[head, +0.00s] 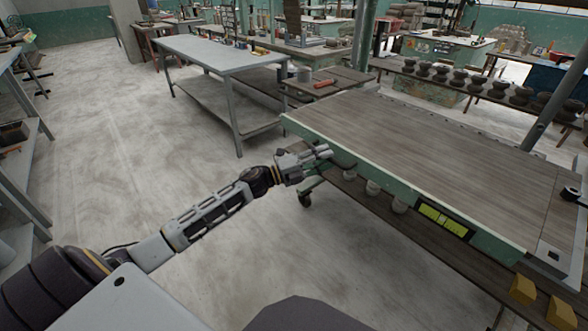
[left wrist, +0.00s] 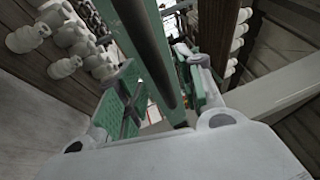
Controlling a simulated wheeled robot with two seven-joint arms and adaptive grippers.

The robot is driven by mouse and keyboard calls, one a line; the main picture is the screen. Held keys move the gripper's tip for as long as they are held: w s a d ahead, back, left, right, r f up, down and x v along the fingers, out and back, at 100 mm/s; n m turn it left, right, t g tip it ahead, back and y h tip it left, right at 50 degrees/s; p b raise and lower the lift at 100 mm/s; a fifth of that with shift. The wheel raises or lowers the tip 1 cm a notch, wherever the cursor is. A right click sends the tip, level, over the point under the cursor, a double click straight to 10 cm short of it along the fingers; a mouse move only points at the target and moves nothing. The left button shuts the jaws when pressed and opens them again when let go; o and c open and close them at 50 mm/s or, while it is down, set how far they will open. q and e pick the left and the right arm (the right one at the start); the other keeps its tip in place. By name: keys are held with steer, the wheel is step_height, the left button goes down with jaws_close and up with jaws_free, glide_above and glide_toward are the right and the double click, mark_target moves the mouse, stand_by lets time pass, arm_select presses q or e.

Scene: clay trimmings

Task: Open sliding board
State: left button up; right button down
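The broad wooden board (head: 430,165) lies flat on a green-edged table (head: 400,187) in the head view. Which part of it slides is not clear. My left gripper (head: 322,153) is at the table's near green edge, toward its left end. In the left wrist view its two fingers (left wrist: 165,95) stand apart. A long green bar (left wrist: 148,45), seemingly the table edge, runs between or just beyond them; I cannot tell whether they touch it. My right gripper is not in view.
Pale pots (head: 373,187) sit on a shelf under the board. Yellow blocks (head: 523,289) stand at the lower right. A grey metal table (head: 215,52) is behind on the left. Dark bowls (head: 458,78) line a bench behind. The floor to the left is mostly clear.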

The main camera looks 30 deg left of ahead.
arm_select(q)
steer(key=v, duration=1)
steer(key=shift+s+a+f, duration=0.15)
steer(key=shift+s+a, duration=0.05)
steer(key=shift+s, duration=0.05)
stand_by(0.3)
stand_by(0.6)
